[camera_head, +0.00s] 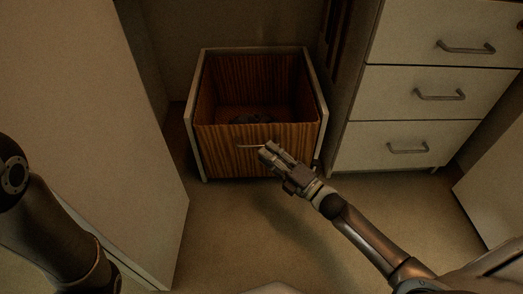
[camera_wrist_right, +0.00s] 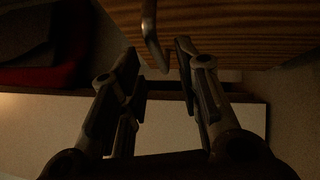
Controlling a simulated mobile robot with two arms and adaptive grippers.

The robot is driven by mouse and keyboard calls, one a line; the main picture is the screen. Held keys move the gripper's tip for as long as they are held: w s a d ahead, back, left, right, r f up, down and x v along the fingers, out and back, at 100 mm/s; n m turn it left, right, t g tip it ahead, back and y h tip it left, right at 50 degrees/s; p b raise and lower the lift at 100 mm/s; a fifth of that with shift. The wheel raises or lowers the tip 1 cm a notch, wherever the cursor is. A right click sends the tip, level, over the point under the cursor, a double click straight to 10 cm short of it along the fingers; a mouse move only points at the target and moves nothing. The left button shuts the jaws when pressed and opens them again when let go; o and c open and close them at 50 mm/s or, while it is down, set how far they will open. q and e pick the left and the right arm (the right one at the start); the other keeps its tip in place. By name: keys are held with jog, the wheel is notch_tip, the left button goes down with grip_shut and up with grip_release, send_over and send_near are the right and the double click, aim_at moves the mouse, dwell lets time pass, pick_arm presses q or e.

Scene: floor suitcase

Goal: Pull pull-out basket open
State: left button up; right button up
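The pull-out basket (camera_head: 222,146) is a wood-grain box with a pale frame, low on the floor in the middle of the head view. A thin metal handle (camera_head: 250,147) is on its front face. My right gripper (camera_head: 267,149) is at the right end of this handle. In the right wrist view the handle (camera_wrist_right: 150,33) reaches down between the two spread fingers (camera_wrist_right: 157,55), with gaps on both sides. The right gripper looks open. My left arm shows at the left edge of the head view, but its gripper is out of frame.
Dark items (camera_head: 252,118) lie inside the basket. A white drawer cabinet (camera_head: 420,78) with metal handles stands at right. A tall pale panel (camera_head: 85,100) stands at left. The floor (camera_head: 235,235) in front of the basket is clear apart from my arm.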

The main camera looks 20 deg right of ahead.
jog(key=shift+b+x, duration=0.3)
jog(key=shift+x, duration=1.3)
grip_shut()
